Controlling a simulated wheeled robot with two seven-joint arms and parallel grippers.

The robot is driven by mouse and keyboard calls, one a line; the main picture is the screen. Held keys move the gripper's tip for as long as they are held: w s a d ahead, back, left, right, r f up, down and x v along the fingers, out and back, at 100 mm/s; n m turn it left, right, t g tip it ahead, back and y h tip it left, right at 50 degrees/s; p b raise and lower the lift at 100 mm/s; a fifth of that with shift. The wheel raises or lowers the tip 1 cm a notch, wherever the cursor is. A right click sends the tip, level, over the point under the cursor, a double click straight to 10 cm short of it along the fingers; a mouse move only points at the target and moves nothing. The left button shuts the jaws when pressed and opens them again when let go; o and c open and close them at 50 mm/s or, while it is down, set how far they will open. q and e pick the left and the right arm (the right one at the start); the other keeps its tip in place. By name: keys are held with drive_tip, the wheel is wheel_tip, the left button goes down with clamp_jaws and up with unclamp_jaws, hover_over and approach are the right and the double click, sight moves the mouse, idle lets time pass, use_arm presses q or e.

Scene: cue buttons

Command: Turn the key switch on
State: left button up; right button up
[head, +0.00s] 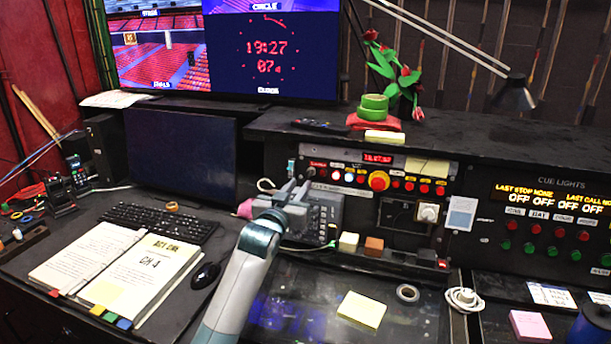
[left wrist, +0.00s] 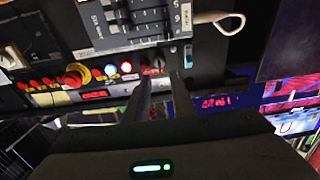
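A control panel (head: 440,165) with a row of lit buttons stands in the middle of the head view. In the left wrist view, a small dark knob (left wrist: 155,57), which looks like the key switch, sits beside a red lit label. It lies just beyond and between my fingertips, with no clear contact. Its turned position is too small to tell. My left gripper (head: 291,192) reaches up to the panel's left end and hides part of it. In the left wrist view, the left gripper's fingers (left wrist: 161,84) are apart with nothing held. My right gripper is not in view.
A red mushroom button (head: 379,180) and several small lit buttons are right of my left gripper. A grey phone-like keypad (head: 325,212) is close behind it. An open script book (head: 130,265), keyboard (head: 160,223) and mouse (head: 205,275) lie left on the desk.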

sight(308, 175)
use_arm(q)
drive_tip(key=shift+p+x, duration=0.55)
drive_tip(key=shift+x, duration=2.6)
clamp_jaws()
